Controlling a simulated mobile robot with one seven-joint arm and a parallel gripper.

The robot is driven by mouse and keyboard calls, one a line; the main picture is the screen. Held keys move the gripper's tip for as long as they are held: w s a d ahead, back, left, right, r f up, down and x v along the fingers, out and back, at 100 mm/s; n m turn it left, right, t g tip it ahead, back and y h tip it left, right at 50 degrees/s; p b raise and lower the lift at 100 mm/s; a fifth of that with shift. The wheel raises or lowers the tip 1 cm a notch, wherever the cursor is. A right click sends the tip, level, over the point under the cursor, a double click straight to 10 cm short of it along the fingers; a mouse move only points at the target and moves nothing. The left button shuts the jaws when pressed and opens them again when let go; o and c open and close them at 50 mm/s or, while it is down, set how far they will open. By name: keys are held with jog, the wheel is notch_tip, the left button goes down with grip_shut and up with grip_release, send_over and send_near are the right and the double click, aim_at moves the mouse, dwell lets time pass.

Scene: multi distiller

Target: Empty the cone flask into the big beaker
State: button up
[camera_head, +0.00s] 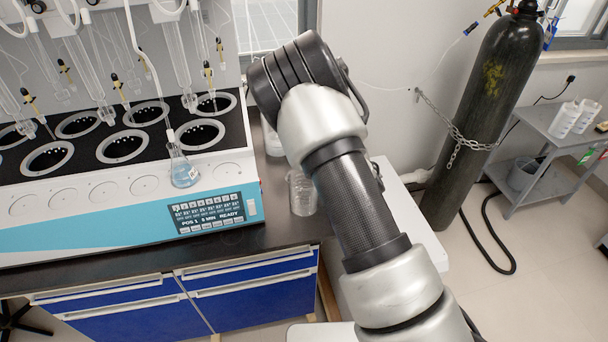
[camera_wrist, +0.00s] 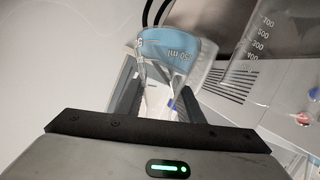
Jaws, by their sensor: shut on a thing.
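My gripper (camera_wrist: 158,92) is in the wrist view, shut on the neck of a clear cone flask (camera_wrist: 180,50). The flask has a blue band, which may be liquid or a marking, with "ml" lettering; its exact tilt is hard to tell. A large graduated glass beaker (camera_wrist: 256,45) appears to the right of the flask in the wrist view, apart from my fingers. In the head view a clear beaker (camera_head: 302,192) stands on the dark bench beside the distiller. My arm hides the gripper and held flask there.
The distiller (camera_head: 100,200) fills the left, with glass tubes hanging above it. Another small flask with blue liquid (camera_head: 183,170) is at its front. A gas cylinder (camera_head: 485,110) is chained to the wall. A grey cart (camera_head: 550,135) stands at the right.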

jog(key=r+n+t, duration=0.1)
jog(key=a+r+n, duration=0.1)
jog(key=r+n, duration=0.1)
jog(key=s+r+n+t+h, duration=0.1)
jog(key=shift+a+r+n+t+b, duration=0.25)
jog(key=shift+a+n+t+b, duration=0.05)
jog(key=shift+a+b, duration=0.05)
dwell(0.4)
jog(key=shift+f+n+t+b, duration=0.2)
jog(key=shift+n+t+b, duration=0.3)
jog(key=shift+b, duration=0.45)
jog(key=shift+d+r+n+t+b, duration=0.1)
jog(key=shift+r+n+t+b, duration=0.15)
jog(key=shift+r+n+b, duration=0.4)
jog(key=shift+d+r+n+t+b, duration=0.1)
jog(key=shift+r+n+t+b, duration=0.25)
jog(key=shift+n, duration=0.5)
dwell(0.5)
jog(key=shift+s+a+r+n+t+y+b, duration=0.25)
jog(key=shift+a+n+b, duration=0.1)
jog(key=shift+n+b, duration=0.2)
jog(key=shift+s+a+r+n+t+y+b, duration=0.15)
jog(key=shift+a+r+n+b, duration=0.15)
jog(key=shift+n+b, duration=0.2)
dwell(0.3)
